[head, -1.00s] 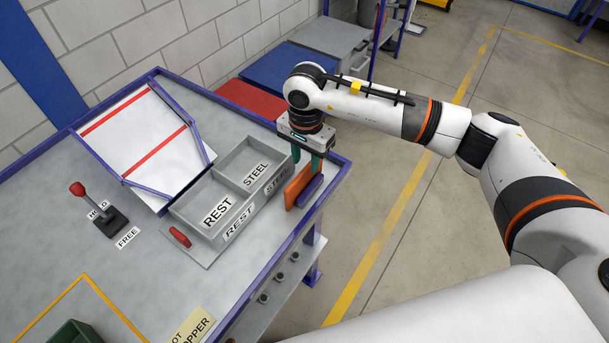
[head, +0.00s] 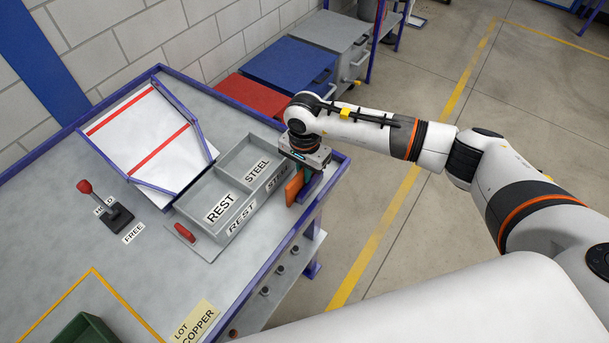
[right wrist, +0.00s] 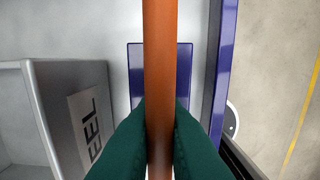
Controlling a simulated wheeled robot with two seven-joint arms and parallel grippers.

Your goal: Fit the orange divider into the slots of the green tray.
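The orange divider (head: 294,186) stands upright in a dark blue holder (right wrist: 184,62) near the table's right edge, beside the grey bin. My right gripper (head: 304,172) points down over it. In the right wrist view, my green fingers (right wrist: 160,125) lie against both faces of the orange divider (right wrist: 159,50), shut on it with no visible gap. The green tray (head: 86,330) is partly in view at the bottom left; its slots cannot be made out. My left gripper is not in view.
A grey two-part bin (head: 197,190) labelled REST and STEEL stands left of the divider. Behind it is a sloped white panel (head: 140,135) with a blue frame. A red-knobbed lever (head: 86,187) stands at left.

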